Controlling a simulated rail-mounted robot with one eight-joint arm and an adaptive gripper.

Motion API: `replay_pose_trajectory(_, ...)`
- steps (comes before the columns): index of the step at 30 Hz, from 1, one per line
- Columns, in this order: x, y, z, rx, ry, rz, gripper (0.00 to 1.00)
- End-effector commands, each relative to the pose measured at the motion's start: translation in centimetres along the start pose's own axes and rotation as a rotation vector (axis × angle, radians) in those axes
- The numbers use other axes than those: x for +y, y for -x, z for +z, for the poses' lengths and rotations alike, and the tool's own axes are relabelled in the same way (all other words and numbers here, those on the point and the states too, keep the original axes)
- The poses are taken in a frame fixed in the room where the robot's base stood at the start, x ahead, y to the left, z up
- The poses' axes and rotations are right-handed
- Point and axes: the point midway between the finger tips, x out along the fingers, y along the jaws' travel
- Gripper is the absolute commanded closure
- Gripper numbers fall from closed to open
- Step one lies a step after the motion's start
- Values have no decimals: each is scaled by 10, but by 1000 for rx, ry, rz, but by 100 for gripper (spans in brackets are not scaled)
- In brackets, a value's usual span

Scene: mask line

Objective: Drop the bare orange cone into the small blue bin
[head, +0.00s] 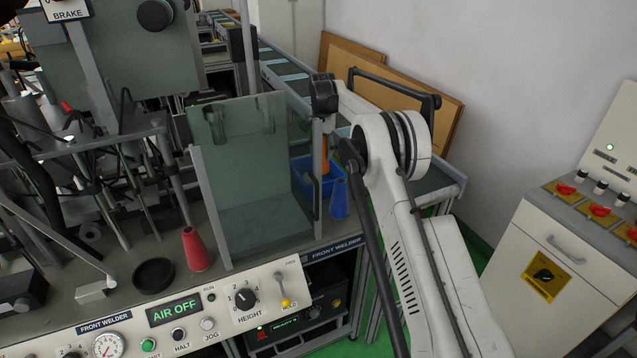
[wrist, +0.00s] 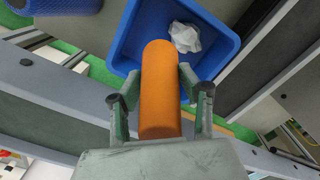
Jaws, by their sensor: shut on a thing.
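My gripper (wrist: 159,82) is shut on the orange cone (wrist: 160,100), with a finger on each side of it. The cone's rounded far end points over the blue bin (wrist: 222,20) in the wrist view. The bin holds a crumpled white scrap (wrist: 185,37). In the head view the cone (head: 325,156) shows as a small orange piece below my wrist, at the blue bin (head: 307,183). My arm and a frame post partly hide the bin, and my fingers are hard to make out there.
A blue cone (head: 339,199) stands in front of the bin, and a blue ribbed thing (wrist: 46,6) shows at the wrist view's top left. A clear guard panel (head: 245,160) stands left of the bin. A red cone (head: 196,249) and black dish (head: 153,274) are further left.

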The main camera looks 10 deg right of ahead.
Motion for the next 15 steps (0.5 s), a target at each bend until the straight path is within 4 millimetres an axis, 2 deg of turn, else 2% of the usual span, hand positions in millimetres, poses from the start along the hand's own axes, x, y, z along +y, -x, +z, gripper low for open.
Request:
replay_pose_trajectory(4, 0, 0, 0, 0, 0, 0, 88)
replay_pose_trajectory(5, 0, 0, 0, 0, 0, 0, 60)
replay_pose_trajectory(9, 0, 0, 0, 0, 0, 0, 41)
replay_pose_trajectory(15, 0, 0, 0, 0, 0, 0, 40)
